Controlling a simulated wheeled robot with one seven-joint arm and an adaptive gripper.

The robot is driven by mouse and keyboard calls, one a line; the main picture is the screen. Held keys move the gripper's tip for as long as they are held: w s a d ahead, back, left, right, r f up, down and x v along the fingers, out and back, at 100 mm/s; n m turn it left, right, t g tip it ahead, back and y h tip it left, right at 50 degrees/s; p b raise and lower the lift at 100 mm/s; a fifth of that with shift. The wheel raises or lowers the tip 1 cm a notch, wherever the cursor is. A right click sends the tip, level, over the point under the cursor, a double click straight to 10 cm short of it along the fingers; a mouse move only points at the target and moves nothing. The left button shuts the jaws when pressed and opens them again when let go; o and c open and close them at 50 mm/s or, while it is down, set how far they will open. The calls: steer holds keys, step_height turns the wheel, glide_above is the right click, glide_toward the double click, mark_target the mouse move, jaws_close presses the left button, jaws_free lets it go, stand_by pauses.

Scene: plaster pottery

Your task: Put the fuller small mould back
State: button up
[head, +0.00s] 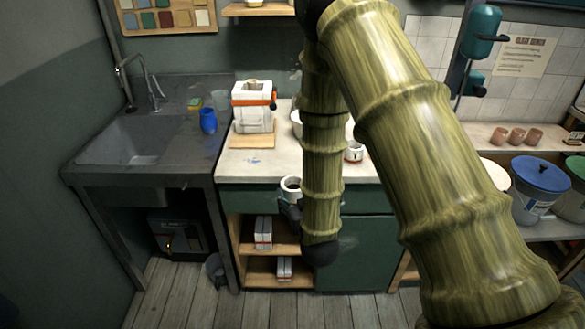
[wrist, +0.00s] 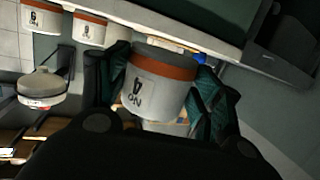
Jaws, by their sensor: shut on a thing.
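A small white mould (head: 290,184) with a round rim is in my gripper (head: 289,203), in front of the counter's front edge. In the wrist view the same held mould (wrist: 158,88) shows an orange-brown band and a dark mark with letters on its side. The dark teal fingers press on both sides of it. How full it is cannot be told. Another small white mould (head: 354,152) stands on the counter, right of my arm. In the wrist view, similar banded white moulds (wrist: 90,29) (wrist: 42,17) show at the upper left.
A large strapped white mould (head: 253,112) stands on a wooden board on the pale counter (head: 234,162). A blue cup (head: 208,120) stands beside the sink (head: 135,138). Open shelves (head: 275,248) hold white blocks below. My arm hides the counter's middle.

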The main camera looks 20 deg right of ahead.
steer(key=shift+m+h, duration=0.3)
steer(key=shift+h, duration=0.1)
steer(key=w+d+b, duration=0.1)
steer(key=w+d, duration=0.1)
steer(key=w, duration=0.5)
steer(key=w+d+r+b, duration=0.1)
steer(key=w+d+b, duration=0.1)
steer(key=w, duration=0.5)
steer(key=w+d+b, duration=0.2)
steer(key=w+d, duration=0.1)
steer(key=w, duration=0.4)
steer(key=shift+d+r, duration=0.3)
steer(key=shift+r, duration=0.1)
steer(key=shift+w+d+f, duration=0.2)
steer(key=shift+w+d, duration=0.05)
steer(key=shift+w, duration=0.45)
steer(key=shift+f+p, duration=0.45)
steer(key=shift+f, duration=1.2)
steer(key=shift+f, duration=0.15)
steer(key=o, duration=1)
